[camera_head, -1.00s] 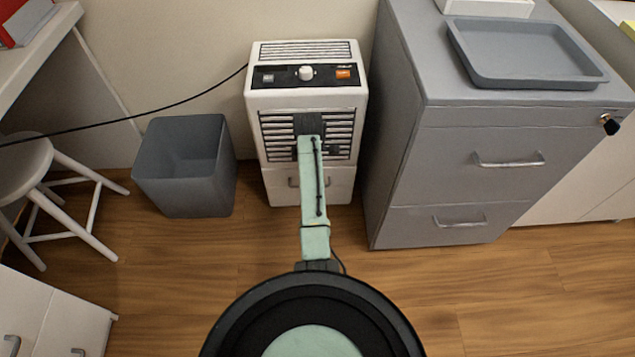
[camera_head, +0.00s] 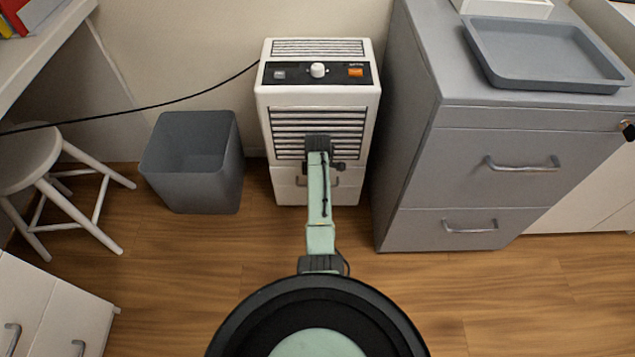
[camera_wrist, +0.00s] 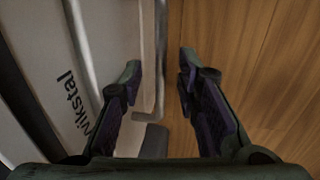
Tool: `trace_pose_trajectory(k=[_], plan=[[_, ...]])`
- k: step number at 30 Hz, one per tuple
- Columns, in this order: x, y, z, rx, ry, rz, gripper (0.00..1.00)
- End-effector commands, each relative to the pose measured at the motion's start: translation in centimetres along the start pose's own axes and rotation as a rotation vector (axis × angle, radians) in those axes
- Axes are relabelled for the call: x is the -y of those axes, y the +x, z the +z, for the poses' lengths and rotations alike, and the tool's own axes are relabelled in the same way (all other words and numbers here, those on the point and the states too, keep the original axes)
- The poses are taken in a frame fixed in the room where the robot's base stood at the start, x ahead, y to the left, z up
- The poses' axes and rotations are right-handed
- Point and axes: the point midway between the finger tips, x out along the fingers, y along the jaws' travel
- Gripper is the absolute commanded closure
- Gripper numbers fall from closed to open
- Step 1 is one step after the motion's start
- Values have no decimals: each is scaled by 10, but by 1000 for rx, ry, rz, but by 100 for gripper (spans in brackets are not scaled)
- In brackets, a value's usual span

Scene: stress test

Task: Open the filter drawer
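The white filter unit (camera_head: 266,125) stands against the wall, with a slatted grille and a control panel on top. Its lower front panel, the drawer (camera_head: 288,193), looks flush in the head view and has a metal handle (camera_head: 301,182), partly hidden by my arm. My gripper (camera_wrist: 158,75) is in front of the unit, low near the drawer. In the wrist view its two fingers are apart, with a pale metal bar, seemingly the handle (camera_wrist: 160,55), between them. I cannot tell whether a finger touches it. A pale panel with dark lettering (camera_wrist: 75,110) lies left of the fingers.
A grey bin (camera_head: 190,185) stands left of the unit, and a grey cabinet (camera_head: 405,190) stands close on its right, bearing a tray (camera_head: 545,82). A white stool (camera_head: 40,160) is at far left. The wooden floor (camera_head: 190,265) in front is clear.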

Motion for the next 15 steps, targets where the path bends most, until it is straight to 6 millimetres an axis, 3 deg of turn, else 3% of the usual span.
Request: trace_pose_trajectory(k=[2, 15], plan=[[0, 0, 0, 0, 0, 0, 70], [0, 0, 0, 0, 0, 0, 99]])
